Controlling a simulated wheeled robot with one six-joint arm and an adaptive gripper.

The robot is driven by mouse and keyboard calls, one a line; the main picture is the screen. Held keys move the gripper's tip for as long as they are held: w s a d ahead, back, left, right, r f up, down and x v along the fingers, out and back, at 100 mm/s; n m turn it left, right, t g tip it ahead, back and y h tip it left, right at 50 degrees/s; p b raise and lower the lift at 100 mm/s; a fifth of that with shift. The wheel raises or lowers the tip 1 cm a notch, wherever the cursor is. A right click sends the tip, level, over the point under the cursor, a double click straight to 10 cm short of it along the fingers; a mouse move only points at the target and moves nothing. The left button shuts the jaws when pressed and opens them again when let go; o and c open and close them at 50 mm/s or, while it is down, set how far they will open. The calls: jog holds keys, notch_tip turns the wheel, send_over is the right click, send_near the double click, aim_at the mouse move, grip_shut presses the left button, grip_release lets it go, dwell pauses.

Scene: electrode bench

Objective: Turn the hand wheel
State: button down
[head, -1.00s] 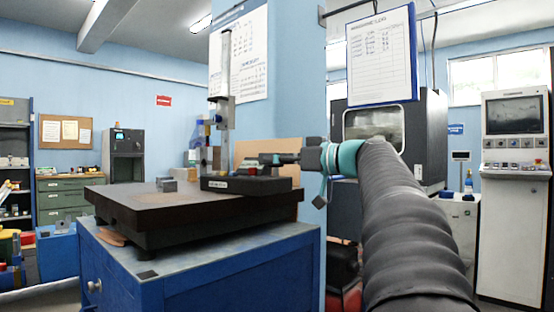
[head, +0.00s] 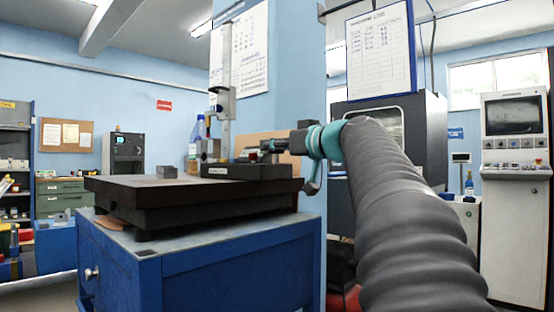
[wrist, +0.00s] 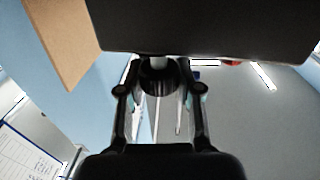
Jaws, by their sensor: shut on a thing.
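The hand wheel shows in the wrist view as a small dark round knob (wrist: 158,82) on a short light shaft, under a large black block. My gripper (wrist: 158,72) has one finger on each side of this knob and is shut on it. In the head view, my gripper (head: 268,150) reaches in from the right to the right end of the black base (head: 235,172) of an upright gauge stand (head: 226,115). The wheel itself is mostly hidden there by the fingers.
The stand sits on a thick dark surface plate (head: 165,217) on a blue cabinet (head: 240,260). A small grey block (head: 167,172) lies on the plate, left of the stand. A blue pillar (head: 285,85) rises close behind. The plate's front left is clear.

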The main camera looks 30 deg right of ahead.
jog(key=m+h, duration=0.1)
jog(key=h, duration=0.1)
jog(key=m+h, duration=0.2)
jog(key=shift+a+r+t+h, duration=0.1)
jog(key=shift+r+t+h, duration=0.05)
jog(key=shift+t+h, duration=0.15)
jog(key=shift+m+h+p, duration=0.7)
jog(key=shift+h+p, duration=0.4)
jog(key=shift+h, duration=0.4)
jog(key=shift+m+h+p, duration=0.4)
jog(key=shift+m+p, duration=0.1)
jog(key=shift+p, duration=0.2)
jog(key=shift+f, duration=0.2)
jog(key=c, duration=0.7)
grip_release()
jog(key=shift+c, duration=0.2)
jog(key=s+a, duration=0.2)
jog(key=s, duration=1)
jog(key=shift+a, duration=0.15)
jog(key=shift+w, duration=0.1)
